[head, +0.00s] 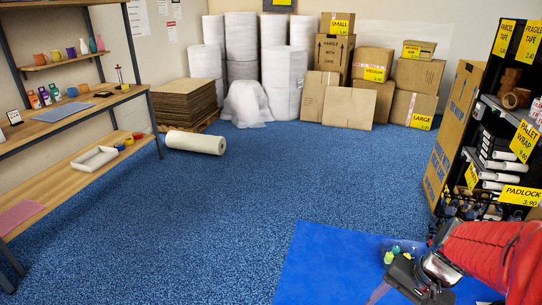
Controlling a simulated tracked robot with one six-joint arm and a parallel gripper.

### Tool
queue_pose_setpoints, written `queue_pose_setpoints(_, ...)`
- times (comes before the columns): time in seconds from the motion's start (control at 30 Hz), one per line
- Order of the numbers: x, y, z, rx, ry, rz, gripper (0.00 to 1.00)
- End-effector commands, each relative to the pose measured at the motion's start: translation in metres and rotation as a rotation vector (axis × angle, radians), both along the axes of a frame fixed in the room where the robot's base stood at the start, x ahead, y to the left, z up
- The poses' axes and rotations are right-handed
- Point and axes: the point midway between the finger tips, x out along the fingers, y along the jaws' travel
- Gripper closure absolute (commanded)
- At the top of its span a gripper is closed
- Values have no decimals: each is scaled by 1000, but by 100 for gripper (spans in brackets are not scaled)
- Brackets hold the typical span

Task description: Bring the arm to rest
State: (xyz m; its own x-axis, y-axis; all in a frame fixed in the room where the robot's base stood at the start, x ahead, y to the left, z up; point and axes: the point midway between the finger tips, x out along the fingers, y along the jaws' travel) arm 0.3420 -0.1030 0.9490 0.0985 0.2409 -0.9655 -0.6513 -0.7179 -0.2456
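My arm, in a red sleeve, reaches in from the lower right corner of the head view. My gripper (408,283) is at its end, dark and low over the bright blue mat (325,262). Its fingers are small and partly hidden, so I cannot tell whether they are open or shut. Small green and yellow items (392,254) show right beside the gripper; I cannot tell whether they touch it.
A black shelf rack (470,155) with yellow price signs and a tall carton (452,130) stand close to the arm on the right. A wooden shelf unit (75,115) stands left. A white roll (195,142) lies on the blue carpet, whose middle is clear. Cartons (345,105) line the back.

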Motion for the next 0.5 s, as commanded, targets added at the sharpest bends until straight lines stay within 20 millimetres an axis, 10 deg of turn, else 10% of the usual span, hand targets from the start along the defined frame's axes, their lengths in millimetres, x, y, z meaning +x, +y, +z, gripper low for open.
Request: queue_pose_setpoints(0.5,-26,31,60,-302,-157,365,44)
